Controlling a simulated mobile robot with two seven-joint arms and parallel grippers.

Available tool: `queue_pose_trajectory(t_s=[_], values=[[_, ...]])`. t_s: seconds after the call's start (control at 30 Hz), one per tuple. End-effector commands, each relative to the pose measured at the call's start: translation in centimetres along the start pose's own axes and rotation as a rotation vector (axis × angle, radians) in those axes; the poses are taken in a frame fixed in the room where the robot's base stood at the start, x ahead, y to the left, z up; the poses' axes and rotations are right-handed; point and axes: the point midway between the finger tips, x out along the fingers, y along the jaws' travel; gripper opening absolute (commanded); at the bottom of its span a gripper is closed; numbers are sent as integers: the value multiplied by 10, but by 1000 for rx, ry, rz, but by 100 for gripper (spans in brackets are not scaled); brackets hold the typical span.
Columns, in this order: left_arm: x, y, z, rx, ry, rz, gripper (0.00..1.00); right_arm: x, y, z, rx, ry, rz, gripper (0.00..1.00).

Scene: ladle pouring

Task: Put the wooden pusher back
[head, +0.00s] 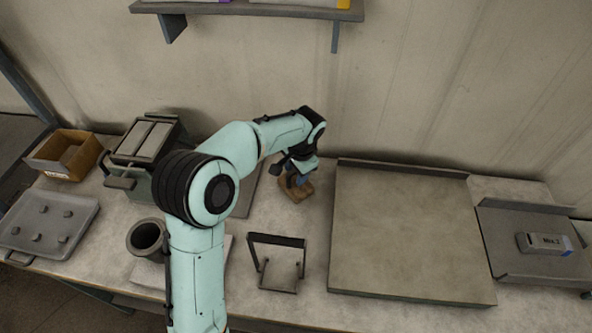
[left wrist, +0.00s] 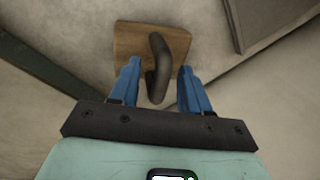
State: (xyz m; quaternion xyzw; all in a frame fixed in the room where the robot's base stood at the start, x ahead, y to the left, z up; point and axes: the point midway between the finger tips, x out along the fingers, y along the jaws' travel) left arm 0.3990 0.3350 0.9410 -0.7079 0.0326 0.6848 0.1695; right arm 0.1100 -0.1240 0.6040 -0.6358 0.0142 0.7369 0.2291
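The wooden pusher, a brown wooden block (head: 295,192) with a dark curved handle, stands on the table near the back wall, left of the large flat board. In the left wrist view its block (left wrist: 128,40) and its dark handle (left wrist: 157,62) show ahead of the fingers. My left gripper (head: 298,181) is down at the pusher and hides part of it. In the left wrist view the blue fingers of the left gripper (left wrist: 159,68) stand apart, one on each side of the handle, with gaps visible. My right gripper is not in view.
A dark frame stand (head: 277,241) is nearer the front. The large board (head: 410,235) is at right, beside a grey tray (head: 510,268) with a labelled box (head: 543,243). A cylindrical pot (head: 147,236), lidded container (head: 146,141), cardboard box (head: 62,153) and knobbed tray (head: 50,222) are left.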

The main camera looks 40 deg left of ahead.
Motion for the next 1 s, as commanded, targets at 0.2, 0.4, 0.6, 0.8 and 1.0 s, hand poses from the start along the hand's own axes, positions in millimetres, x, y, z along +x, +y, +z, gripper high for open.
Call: queue_pose_trajectory(t_s=[0.2,0.4,0.6,0.8,1.0], values=[[-3,-1,0,0,1,0,46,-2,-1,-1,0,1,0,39],[-31,-2,-1,-1,7,-2,46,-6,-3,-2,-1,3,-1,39],[-76,-1,-1,0,5,-1,46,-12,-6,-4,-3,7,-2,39],[-110,-1,-1,0,4,-1,46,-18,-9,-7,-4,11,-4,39],[-123,0,0,1,0,0,46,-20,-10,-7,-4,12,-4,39]])
